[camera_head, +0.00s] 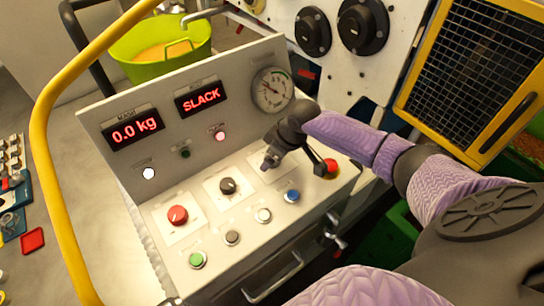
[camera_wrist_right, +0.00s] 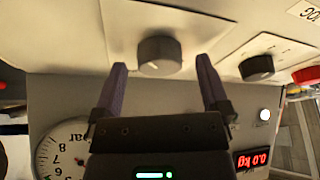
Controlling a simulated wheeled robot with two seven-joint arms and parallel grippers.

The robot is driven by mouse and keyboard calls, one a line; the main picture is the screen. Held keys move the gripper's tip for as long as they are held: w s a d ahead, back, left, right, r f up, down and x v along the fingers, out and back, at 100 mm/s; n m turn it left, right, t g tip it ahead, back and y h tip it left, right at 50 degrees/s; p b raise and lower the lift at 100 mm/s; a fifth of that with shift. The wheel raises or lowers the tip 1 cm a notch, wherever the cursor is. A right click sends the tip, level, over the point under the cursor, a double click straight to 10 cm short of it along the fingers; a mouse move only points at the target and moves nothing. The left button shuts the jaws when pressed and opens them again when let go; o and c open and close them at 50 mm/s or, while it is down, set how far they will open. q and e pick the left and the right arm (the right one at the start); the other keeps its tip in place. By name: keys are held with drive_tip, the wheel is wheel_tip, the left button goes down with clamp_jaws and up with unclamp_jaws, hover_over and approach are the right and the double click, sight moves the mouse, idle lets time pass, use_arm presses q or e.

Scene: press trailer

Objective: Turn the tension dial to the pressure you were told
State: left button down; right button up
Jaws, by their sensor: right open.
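A grey round dial (camera_wrist_right: 160,53) on a white plate sits between the fingers of my right gripper (camera_wrist_right: 161,70) in the right wrist view. The fingers are open, one on each side, with visible gaps to the dial. In the head view my right gripper (camera_head: 270,162) hangs over the right end of the console (camera_head: 150,185) and hides that dial. A black dial (camera_head: 228,186) and a red dial (camera_head: 177,214) sit to its left. A round gauge (camera_head: 272,90) and red displays reading SLACK (camera_head: 201,98) and 0.0 kg (camera_head: 134,128) are behind. Which dial sets tension is unreadable.
Several push buttons line the console's front, including a green one (camera_head: 197,259) and a blue one (camera_head: 291,196). A yellow rail (camera_head: 45,150) curves along the left; a yellow mesh guard (camera_head: 478,70) stands right.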

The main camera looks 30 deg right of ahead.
drive_tip(key=shift+w+f, duration=0.1)
drive_tip(key=shift+f, duration=0.15)
drive_tip(key=shift+c, duration=0.2)
